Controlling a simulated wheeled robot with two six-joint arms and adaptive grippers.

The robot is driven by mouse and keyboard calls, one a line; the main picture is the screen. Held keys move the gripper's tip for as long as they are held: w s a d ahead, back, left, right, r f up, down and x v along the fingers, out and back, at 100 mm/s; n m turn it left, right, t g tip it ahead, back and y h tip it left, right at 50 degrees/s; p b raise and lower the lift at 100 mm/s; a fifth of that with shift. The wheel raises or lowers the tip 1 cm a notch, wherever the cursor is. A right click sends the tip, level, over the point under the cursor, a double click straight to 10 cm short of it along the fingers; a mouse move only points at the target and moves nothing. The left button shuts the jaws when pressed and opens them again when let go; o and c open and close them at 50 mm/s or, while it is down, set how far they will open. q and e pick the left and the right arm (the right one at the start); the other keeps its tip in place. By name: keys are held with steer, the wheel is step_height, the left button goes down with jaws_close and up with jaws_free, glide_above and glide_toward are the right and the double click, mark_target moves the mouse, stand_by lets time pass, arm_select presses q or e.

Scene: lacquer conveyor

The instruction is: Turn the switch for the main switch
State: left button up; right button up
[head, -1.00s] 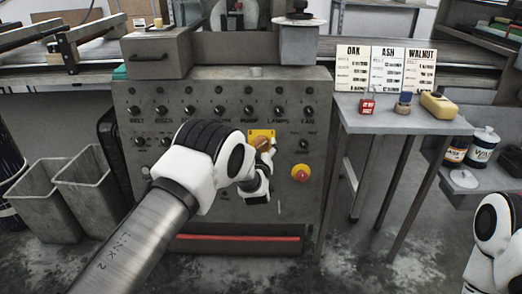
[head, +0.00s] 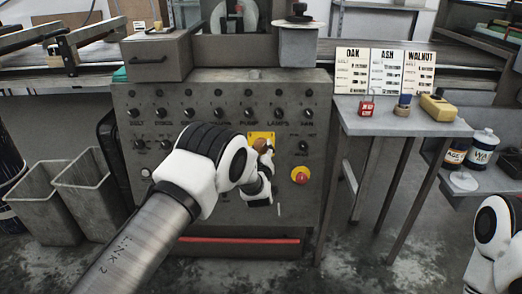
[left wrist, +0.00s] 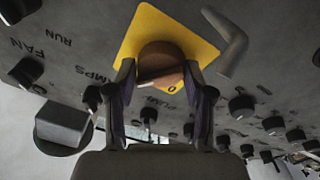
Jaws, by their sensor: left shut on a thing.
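The main switch is a round brown knob (left wrist: 160,62) on a yellow plate (left wrist: 178,25) on the grey control panel (head: 225,95). In the head view the yellow plate (head: 257,135) shows at the panel's middle right, with the brown knob (head: 261,145) partly covered by my gripper. My left gripper (left wrist: 159,72) is shut on the knob, one finger on each side of it. In the head view my left gripper (head: 265,152) reaches the panel from the lower left. A "0" mark shows on the plate between the fingers. My right gripper is out of view.
A red stop button (head: 300,175) sits just right of and below my left gripper. Rows of small black knobs (head: 248,112) run above. A side table (head: 400,120) with label cards stands to the right. Grey bins (head: 88,190) stand at the left.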

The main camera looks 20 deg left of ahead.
arm_select(q)
steer(key=n+y, duration=0.1)
steer(key=n, duration=0.3)
steer(key=shift+f+n, duration=0.1)
steer(key=shift+n, duration=0.3)
steer(key=n+g+y, duration=0.1)
steer(key=n, duration=0.3)
steer(key=n+g, duration=0.1)
steer(key=n, duration=0.4)
steer(key=shift+d+y, duration=0.15)
steer(key=shift+y, duration=0.15)
steer(key=shift+n+g, duration=0.3)
steer(key=shift+n, duration=1.8)
steer(key=o, duration=1.1)
steer(key=shift+w, duration=0.1)
